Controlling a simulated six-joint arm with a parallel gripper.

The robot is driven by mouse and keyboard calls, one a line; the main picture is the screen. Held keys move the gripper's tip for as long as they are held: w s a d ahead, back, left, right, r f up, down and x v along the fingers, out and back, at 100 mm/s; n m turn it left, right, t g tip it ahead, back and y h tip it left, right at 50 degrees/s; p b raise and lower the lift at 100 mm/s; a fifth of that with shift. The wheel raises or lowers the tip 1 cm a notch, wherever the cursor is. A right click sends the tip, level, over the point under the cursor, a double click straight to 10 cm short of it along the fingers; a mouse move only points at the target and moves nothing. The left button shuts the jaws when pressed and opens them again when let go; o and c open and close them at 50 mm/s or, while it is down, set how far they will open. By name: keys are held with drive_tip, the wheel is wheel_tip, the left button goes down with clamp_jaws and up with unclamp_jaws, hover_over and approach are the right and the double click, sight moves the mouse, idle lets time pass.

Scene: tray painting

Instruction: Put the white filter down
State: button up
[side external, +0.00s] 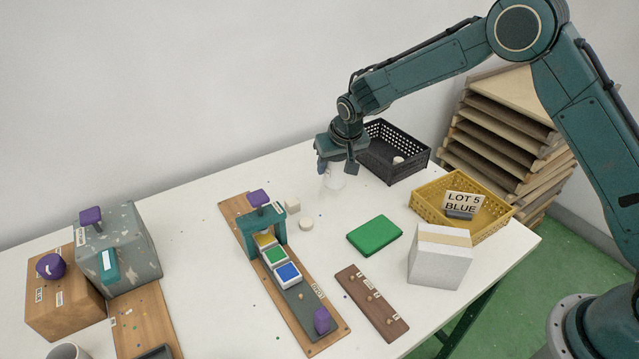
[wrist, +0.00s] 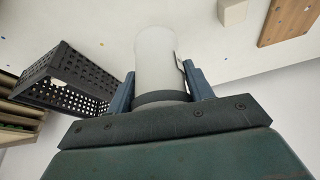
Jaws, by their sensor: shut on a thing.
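The white filter (wrist: 157,62) is a pale, frosted cylinder with a dark band at its near end. My gripper (wrist: 160,88) is shut on it, with one finger on each side. In the side external view my gripper (side external: 340,158) is over the back part of the white table (side external: 210,228), and the filter (side external: 333,178) hangs below the fingers. The filter's lower end is faint against the white table, so I cannot tell whether it touches the surface.
A black crate (side external: 418,164) stands right behind the gripper. A yellow crate (side external: 425,207) labelled LOT 5 BLUE, a green pad (side external: 375,235) and a white box (side external: 438,262) are to the right. A wooden board (side external: 233,207) with a teal press lies in front.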

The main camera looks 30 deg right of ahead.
sight(340, 161)
drive_tip(key=shift+f, duration=0.2)
drive_tip(key=shift+f, duration=2.05)
drive_tip(key=shift+f, duration=0.2)
drive_tip(key=o, duration=1)
drive_tip(key=shift+r, duration=0.15)
drive_tip(key=v, duration=1.1)
drive_tip(key=shift+s+a+r, duration=0.1)
drive_tip(key=shift+s+r, duration=0.05)
drive_tip(key=shift+r, duration=0.15)
drive_tip(key=shift+s+r, duration=0.1)
drive_tip(key=shift+r, duration=0.1)
